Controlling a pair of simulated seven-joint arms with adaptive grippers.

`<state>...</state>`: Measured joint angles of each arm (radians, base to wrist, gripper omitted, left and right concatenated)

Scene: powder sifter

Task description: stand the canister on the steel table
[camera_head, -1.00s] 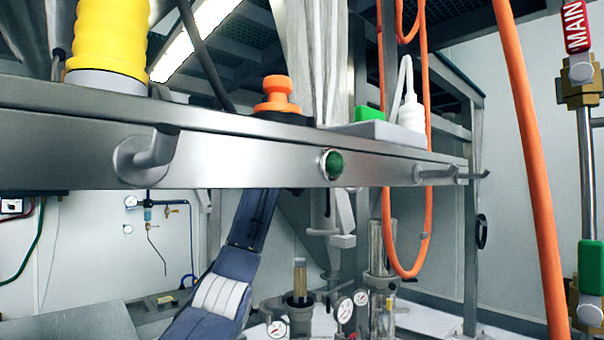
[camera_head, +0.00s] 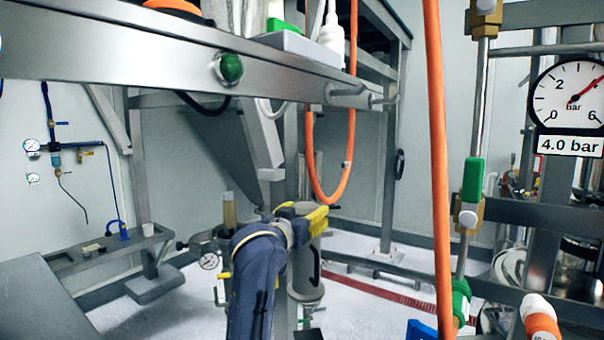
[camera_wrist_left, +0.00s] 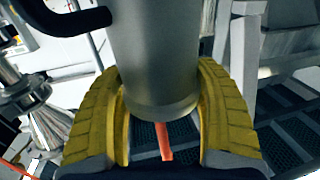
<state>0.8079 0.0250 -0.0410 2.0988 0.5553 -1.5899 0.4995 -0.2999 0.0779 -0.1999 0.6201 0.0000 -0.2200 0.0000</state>
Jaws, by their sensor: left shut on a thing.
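The canister, a grey metal cylinder with a black handle, shows in the head view (camera_head: 304,278) and fills the upper middle of the left wrist view (camera_wrist_left: 155,60). My left gripper (camera_head: 316,214) has yellow fingers and is shut on it; in the wrist view the fingers (camera_wrist_left: 160,105) lie on either side of the cylinder. In the head view it looks roughly upright, partly hidden by my blue left arm. A bare grey metal surface (camera_head: 38,305) lies at the lower left; I cannot tell whether it is the steel table. My right gripper is not in view.
A steel beam (camera_head: 150,50) crosses above the arm. An orange hose loop (camera_head: 349,150) hangs behind the canister, and another orange hose (camera_head: 437,150) hangs to its right. A pressure gauge (camera_head: 568,92) and pipes stand at the right. A low bench (camera_head: 100,258) is at the left.

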